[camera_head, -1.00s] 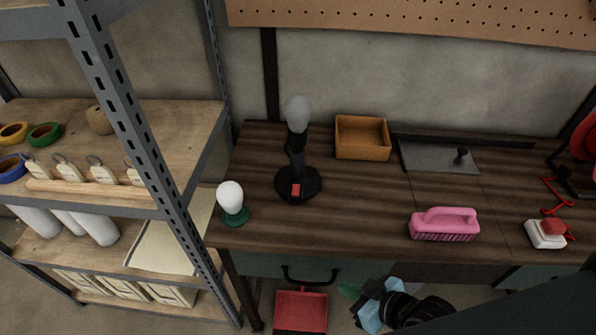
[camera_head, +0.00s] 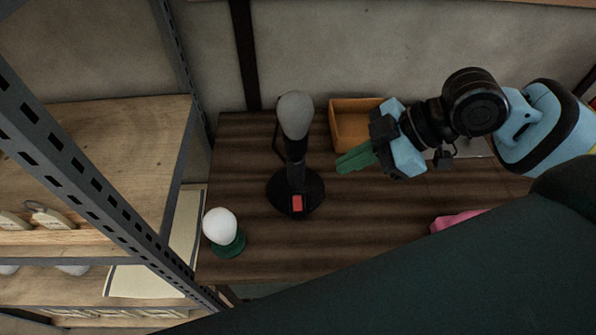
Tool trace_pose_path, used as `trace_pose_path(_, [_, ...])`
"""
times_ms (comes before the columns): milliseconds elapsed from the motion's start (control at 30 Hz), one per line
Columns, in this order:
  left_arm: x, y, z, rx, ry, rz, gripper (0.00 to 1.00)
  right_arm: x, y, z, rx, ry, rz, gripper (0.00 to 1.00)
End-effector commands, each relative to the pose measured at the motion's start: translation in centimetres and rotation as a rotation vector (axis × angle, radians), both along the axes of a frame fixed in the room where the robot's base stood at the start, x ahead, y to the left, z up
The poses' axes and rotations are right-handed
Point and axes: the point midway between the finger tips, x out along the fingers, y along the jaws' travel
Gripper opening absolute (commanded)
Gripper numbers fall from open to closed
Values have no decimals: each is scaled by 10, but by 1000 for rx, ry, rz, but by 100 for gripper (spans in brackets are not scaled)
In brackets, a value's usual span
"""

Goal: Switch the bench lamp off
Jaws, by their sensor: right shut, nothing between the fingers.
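The bench lamp (camera_head: 294,140) stands upright on the dark wooden bench (camera_head: 330,235), with a grey bulb-shaped head on a black stem. Its round black base carries a red switch (camera_head: 297,203) at the front. The head looks grey and unlit. My right gripper (camera_head: 340,165), with green fingers, is shut and empty. It is to the right of the lamp in the picture, apart from it, with the fingers pointing left toward the stem. My left gripper is not in view.
A white-topped bulb on a green base (camera_head: 222,229) stands left of the lamp near the front edge. An orange-brown box (camera_head: 352,118) is behind my gripper. The pink brush (camera_head: 455,219) is mostly hidden by my arm. A metal shelf (camera_head: 60,160) rises at left.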

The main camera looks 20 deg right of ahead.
Motion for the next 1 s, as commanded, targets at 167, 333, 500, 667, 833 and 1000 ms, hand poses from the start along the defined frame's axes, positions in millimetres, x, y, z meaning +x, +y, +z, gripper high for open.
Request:
trace_pose_path(167, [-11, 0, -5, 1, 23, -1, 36, -1, -2, 3, -4, 2, 6, 0])
trace_pose_path(333, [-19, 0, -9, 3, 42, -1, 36, 0, 2, 0, -2, 1, 6, 0])
trace_pose_path(500, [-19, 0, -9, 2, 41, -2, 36, 6, 16, -14, 1, 3, 7, 0])
trace_pose_path(667, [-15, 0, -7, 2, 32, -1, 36, 14, 36, -35, 1, 3, 7, 0])
trace_pose_path(833, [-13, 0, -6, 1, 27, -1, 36, 23, 56, -57, 0, 3, 6, 0])
trace_pose_path(1000, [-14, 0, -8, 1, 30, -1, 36, 28, 64, -82, -5, 6, 2, 0])
